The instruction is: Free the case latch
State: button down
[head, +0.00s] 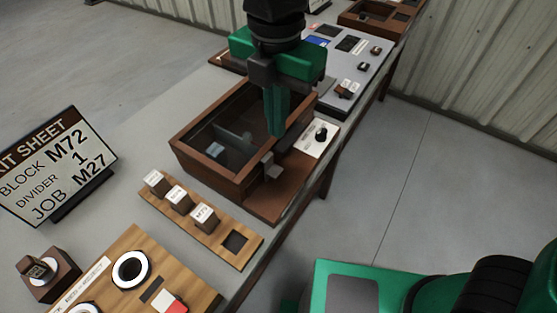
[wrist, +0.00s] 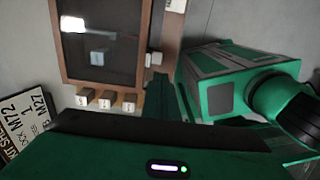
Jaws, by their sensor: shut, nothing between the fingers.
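The case (head: 205,168) is a brown wooden box with a dark glass lid, in the middle of the head view. Its lid looks closed, and a pale block shows through the glass. The latch (head: 270,168) is a small grey piece on the case's right side, above a wooden ledge. My green gripper (head: 276,130) is shut and empty, pointing down just above and behind the latch. I cannot tell whether it touches the latch. In the wrist view the case (wrist: 56,45) is at the top, with the latch (wrist: 154,59) at its right edge near my fingertips.
A white plate with a black knob (head: 321,134) sits beside the case. A wooden strip with labelled blocks (head: 179,199) lies in front. A kit sheet sign (head: 60,165) stands left. A grey panel with switches (head: 355,65) is behind. Open floor lies right of the bench.

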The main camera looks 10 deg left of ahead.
aim_at(278, 173)
notch_tip(278, 173, down, 12)
jog(key=shift+d+f, duration=0.1)
jog(key=shift+f, duration=0.1)
dwell(0.4)
